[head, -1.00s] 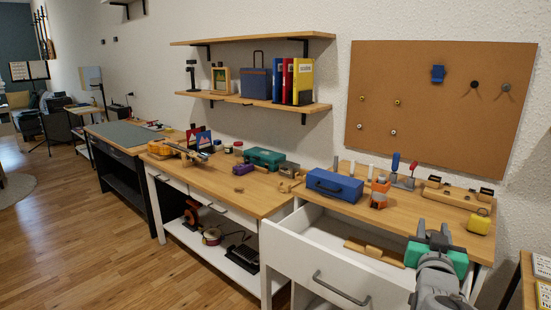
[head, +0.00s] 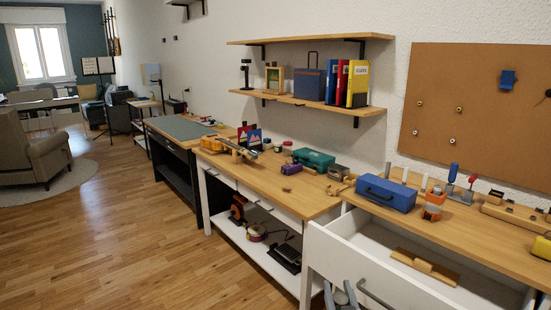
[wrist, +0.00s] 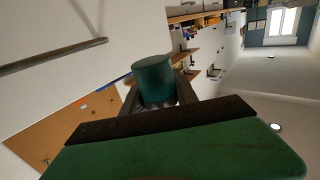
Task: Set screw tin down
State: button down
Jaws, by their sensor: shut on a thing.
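The screw tin appears as a dark green, round tin (wrist: 153,78) in the middle of the wrist view. My gripper (wrist: 158,92) is shut on it, with a dark finger on either side. The tin's lower part is partly hidden between the fingers. No surface is seen touching the tin.
The workbench (head: 460,215) holds a blue toolbox (head: 386,193) and an orange container (head: 433,206). Its white drawer (head: 345,265) is open, with a wooden piece (head: 424,266) inside. A second bench (head: 255,175) carries a teal case (head: 313,158). Floor (head: 140,230) is clear at left.

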notch_tip(320, 180, up, 19)
jog(key=p, duration=1.7)
jog(key=r, duration=0.2)
send_over(342, 298)
jog(key=s, duration=0.1)
jog(key=shift+s+f, duration=0.15)
jog(key=shift+s, duration=0.05)
